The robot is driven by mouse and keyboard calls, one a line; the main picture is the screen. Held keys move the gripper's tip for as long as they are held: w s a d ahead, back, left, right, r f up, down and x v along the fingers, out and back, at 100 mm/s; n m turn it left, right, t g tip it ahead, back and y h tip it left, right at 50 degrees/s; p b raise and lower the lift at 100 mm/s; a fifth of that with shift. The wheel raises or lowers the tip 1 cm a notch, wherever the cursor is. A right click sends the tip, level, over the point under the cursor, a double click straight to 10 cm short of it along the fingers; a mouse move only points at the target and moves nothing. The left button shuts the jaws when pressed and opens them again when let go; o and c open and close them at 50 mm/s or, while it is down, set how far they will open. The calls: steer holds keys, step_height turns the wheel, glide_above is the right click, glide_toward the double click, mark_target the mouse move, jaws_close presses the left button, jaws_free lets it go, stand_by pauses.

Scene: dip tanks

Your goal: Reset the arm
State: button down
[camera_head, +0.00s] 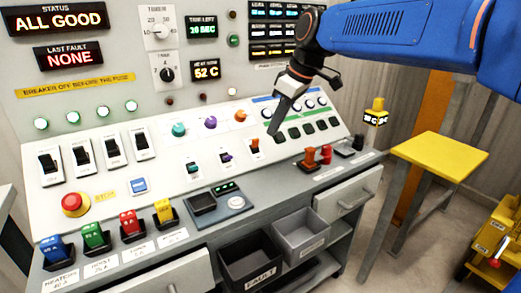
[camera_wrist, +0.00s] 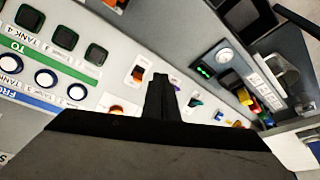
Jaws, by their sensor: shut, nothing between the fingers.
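My gripper (camera_head: 276,127) is above the right part of the sloped white control panel (camera_head: 105,175). Its fingers are together, with nothing between them. In the wrist view my gripper (camera_wrist: 160,78) points at the panel near an orange-lit rocker switch (camera_wrist: 115,110). That switch also shows in the head view (camera_head: 255,146), just left of and below the fingertips. I cannot tell whether the fingertips touch the panel. My blue arm reaches in from the upper right.
A red stop button (camera_head: 74,203) sits at the panel's left. Coloured fuses (camera_head: 129,222) stand along the front ledge. A black bin (camera_head: 250,262) and grey bin (camera_head: 300,232) are below. A yellow-topped stool (camera_head: 440,160) stands at right. The display reads ALL GOOD (camera_head: 60,20).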

steer(key=s+d+f+m+t+h, duration=0.1)
steer(key=s+d+f+m, duration=0.3)
steer(key=s+d, duration=0.5)
steer(key=s+d+f+m+t+h, duration=0.1)
steer(key=s+d+f+m, duration=0.3)
steer(key=s+d+f, duration=0.4)
steer(key=s+d+f+m+h, duration=0.2)
steer(key=s+d+f+m, duration=0.2)
steer(key=s+d+f, duration=0.3)
steer(key=s+d, duration=0.3)
steer(key=shift+d+m+t, duration=0.2)
steer(key=shift+m+t, duration=0.2)
steer(key=shift+s+f, duration=0.1)
